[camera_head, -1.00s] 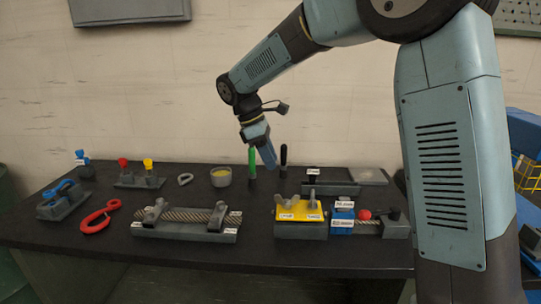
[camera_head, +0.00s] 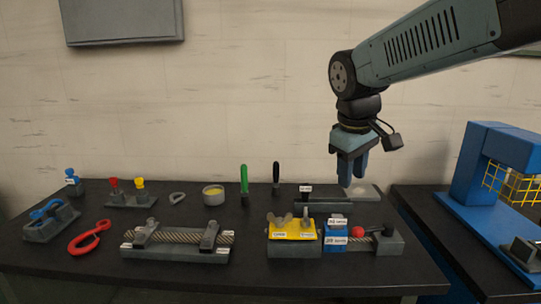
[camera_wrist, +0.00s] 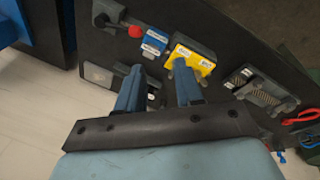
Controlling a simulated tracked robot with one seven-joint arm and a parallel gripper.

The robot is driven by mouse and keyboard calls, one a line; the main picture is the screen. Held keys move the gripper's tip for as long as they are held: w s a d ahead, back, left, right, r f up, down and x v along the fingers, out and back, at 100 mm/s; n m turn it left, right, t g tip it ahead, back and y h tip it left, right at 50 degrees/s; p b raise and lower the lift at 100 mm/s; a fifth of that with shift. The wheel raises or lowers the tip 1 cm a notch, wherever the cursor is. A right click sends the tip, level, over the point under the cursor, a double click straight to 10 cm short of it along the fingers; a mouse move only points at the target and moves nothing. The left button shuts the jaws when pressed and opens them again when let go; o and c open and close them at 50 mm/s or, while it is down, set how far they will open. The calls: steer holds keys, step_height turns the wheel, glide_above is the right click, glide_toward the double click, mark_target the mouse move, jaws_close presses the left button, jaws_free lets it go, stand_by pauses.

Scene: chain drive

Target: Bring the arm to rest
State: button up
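My gripper (camera_head: 351,172) hangs from the arm in the upper right of the head view, fingers pointing down, above the back right of the black table (camera_head: 80,262). In the wrist view my gripper (camera_wrist: 156,84) shows two blue fingers spread apart with nothing between them. In the head view the fingertips overlap a light grey plate (camera_head: 362,192) at the table's back edge; I cannot tell the exact height over it.
A chain fixture (camera_head: 175,252), a yellow block (camera_head: 292,230) and blue blocks (camera_head: 336,232) stand along the front. A green-handled tool (camera_head: 244,180) and a black-handled one (camera_head: 276,174) stand upright behind. A blue frame (camera_head: 480,165) stands on the right.

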steer(key=s+d+f+m+t, duration=0.1)
steer(key=s+d+m, duration=0.2)
steer(key=s, duration=0.2)
steer(key=s+d+f+m+t+y, duration=0.1)
steer(key=s+d+m+t, duration=0.1)
steer(key=s, duration=0.4)
steer(key=shift+d+f+m, duration=0.2)
steer(key=shift+d+m, duration=0.55)
steer(key=shift+m, duration=0.15)
